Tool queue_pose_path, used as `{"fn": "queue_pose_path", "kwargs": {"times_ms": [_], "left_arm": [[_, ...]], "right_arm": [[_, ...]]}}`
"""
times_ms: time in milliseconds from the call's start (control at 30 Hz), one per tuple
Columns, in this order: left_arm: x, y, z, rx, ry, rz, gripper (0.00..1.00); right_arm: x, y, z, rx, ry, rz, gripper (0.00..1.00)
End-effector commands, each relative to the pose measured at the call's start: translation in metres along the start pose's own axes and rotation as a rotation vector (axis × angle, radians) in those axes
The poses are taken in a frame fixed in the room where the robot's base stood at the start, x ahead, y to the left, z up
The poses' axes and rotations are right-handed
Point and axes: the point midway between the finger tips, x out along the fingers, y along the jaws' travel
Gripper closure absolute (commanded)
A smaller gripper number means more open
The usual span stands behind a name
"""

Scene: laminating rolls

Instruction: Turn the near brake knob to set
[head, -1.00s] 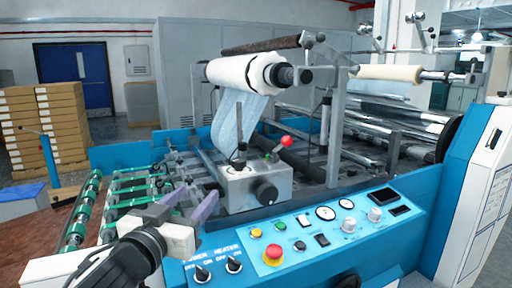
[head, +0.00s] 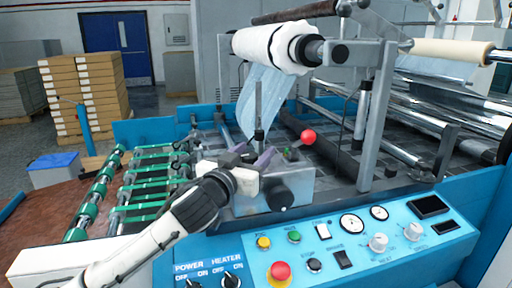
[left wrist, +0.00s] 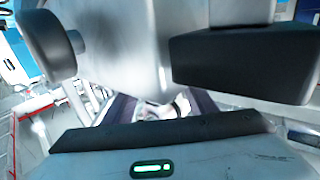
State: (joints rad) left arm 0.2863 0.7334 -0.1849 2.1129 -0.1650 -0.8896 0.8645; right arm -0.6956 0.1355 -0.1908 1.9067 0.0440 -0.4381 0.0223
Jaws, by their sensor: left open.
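A black round knob (head: 285,195) sits on the front of a grey metal box (head: 245,200) behind the control panel. Another dark knob (head: 340,52) ends the shaft of the white film roll (head: 270,48) above. I cannot tell from any label which one is the brake knob. My left gripper (head: 247,146) is open and empty, over the grey box and left of its knob, with its wrist partly covering the box. In the left wrist view, a large grey body with dark parts fills the top, close to the camera, above the open fingers (left wrist: 158,106). My right gripper is not seen.
A red ball-tipped lever (head: 308,137) and an upright dark rod (head: 258,110) stand near the gripper. The blue control panel (head: 330,240) lies in front, with switches and a red button (head: 280,271). Green rollers (head: 150,180) are to the left.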

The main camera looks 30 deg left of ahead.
Motion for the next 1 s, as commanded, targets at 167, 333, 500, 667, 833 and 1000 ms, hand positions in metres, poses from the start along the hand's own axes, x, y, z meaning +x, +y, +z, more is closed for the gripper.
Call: {"fn": "queue_pose_path", "kwargs": {"times_ms": [167, 333, 500, 667, 833, 1000], "left_arm": [[0.014, 0.0, -0.001, 0.0, 0.001, 0.0, 0.49], [0.016, 0.0, 0.0, 0.0, 0.0, 0.0, 0.49], [0.015, 0.0, 0.0, 0.0, 0.0, 0.0, 0.57], [0.015, 0.0, 0.0, 0.0, 0.0, 0.0, 0.84], [0.015, 0.0, 0.0, 0.001, -0.001, 0.003, 0.9], [0.016, 0.001, 0.001, 0.003, -0.005, 0.036, 0.9]], "right_arm": [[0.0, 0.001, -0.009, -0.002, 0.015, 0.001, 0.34], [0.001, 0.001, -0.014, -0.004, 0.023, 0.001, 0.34], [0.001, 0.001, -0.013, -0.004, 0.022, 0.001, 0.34], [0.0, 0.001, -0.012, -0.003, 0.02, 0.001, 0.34], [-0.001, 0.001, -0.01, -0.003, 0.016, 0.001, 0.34], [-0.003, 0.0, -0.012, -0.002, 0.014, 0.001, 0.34]]}}
